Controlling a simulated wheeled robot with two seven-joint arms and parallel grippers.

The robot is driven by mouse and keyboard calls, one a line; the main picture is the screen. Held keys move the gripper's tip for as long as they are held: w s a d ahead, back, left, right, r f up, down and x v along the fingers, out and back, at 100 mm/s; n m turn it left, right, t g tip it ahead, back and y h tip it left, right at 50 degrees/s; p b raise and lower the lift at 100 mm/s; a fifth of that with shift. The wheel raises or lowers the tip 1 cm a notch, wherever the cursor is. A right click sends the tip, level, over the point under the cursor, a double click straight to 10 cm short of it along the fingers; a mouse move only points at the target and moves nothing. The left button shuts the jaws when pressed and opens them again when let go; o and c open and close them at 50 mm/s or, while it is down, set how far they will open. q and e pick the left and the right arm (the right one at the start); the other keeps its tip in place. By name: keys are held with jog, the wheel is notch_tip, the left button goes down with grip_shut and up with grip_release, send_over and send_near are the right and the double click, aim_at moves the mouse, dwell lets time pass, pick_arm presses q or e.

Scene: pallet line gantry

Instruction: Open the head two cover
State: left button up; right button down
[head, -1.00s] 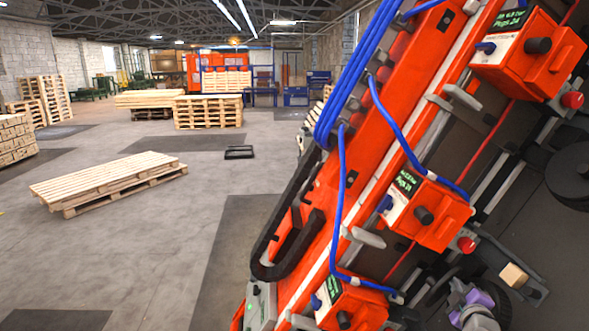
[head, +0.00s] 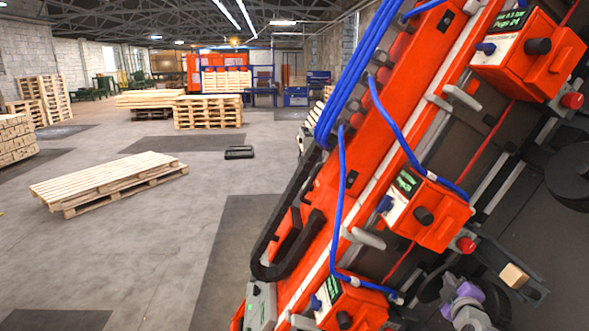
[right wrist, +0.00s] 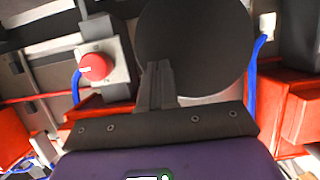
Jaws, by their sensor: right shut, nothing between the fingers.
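Three orange head boxes with small screens and black knobs sit along the slanted orange gantry: an upper one (head: 528,58), a middle one (head: 440,222) and a lower one (head: 350,306). I cannot read which is head two, and no cover stands visibly open. My right gripper (head: 451,281), with a purple and grey wrist, is low in the head view, right of the lower box and below the middle one. In the right wrist view its fingers (right wrist: 160,68) are together and empty, in front of a large black disc (right wrist: 195,40). My left gripper is out of view.
Red buttons sit beside the boxes; one (right wrist: 97,66) is left of the fingers in the right wrist view. Blue hoses (head: 341,185) hang along the gantry. A pallet stack (head: 110,180) lies on the open floor at left.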

aim_at(438, 270)
jog(key=shift+w+a+r+p, duration=0.1)
jog(key=shift+w+a+p, duration=0.15)
jog(key=shift+w, duration=0.25)
jog(key=shift+w+a+r+p, duration=0.1)
jog(key=shift+w+a+p, duration=0.15)
jog(key=shift+w, duration=0.3)
jog(key=shift+w+a+r+p, duration=0.15)
jog(key=shift+w+p, duration=0.15)
jog(key=shift+w, duration=0.2)
jog(key=shift+w+a+p, duration=0.15)
jog(key=shift+w+p, duration=0.15)
jog(key=shift+w, duration=0.35)
jog(key=shift+w+p, duration=0.35)
jog(key=shift+w, duration=0.1)
jog(key=shift+b+v, duration=1.15)
jog(key=shift+v, duration=1.2)
jog(key=shift+b+v, duration=1.05)
jog(key=shift+v, duration=1.9)
